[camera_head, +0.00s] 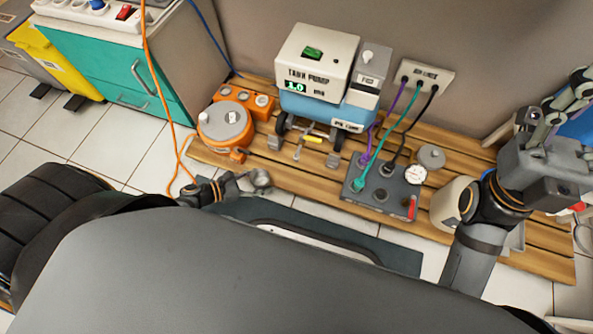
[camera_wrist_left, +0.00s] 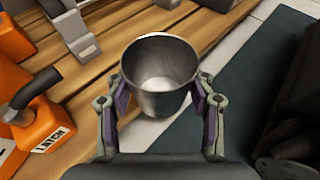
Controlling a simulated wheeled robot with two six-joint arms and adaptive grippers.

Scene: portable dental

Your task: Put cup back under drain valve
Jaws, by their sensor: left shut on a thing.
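My left gripper (camera_head: 240,184) is shut on a metal cup (camera_head: 261,179), low over the front edge of the wooden pallet. In the left wrist view the cup (camera_wrist_left: 160,85) is open side up, empty, and between the two fingers (camera_wrist_left: 160,112). The blue and white tank pump (camera_head: 318,75) stands on the pallet, behind the cup and to its right. A small yellow-handled fitting (camera_head: 313,139), possibly the drain valve, is low at its front. The cup is apart from it. My right gripper (camera_head: 563,108) is at the far right; its finger opening is unclear.
An orange round unit (camera_head: 226,125) stands left on the pallet (camera_head: 290,178); its orange latch block (camera_wrist_left: 45,125) is near the cup. A grey panel (camera_head: 382,190) with hoses and a gauge is to the right. A dark mat (camera_head: 400,258) lies in front.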

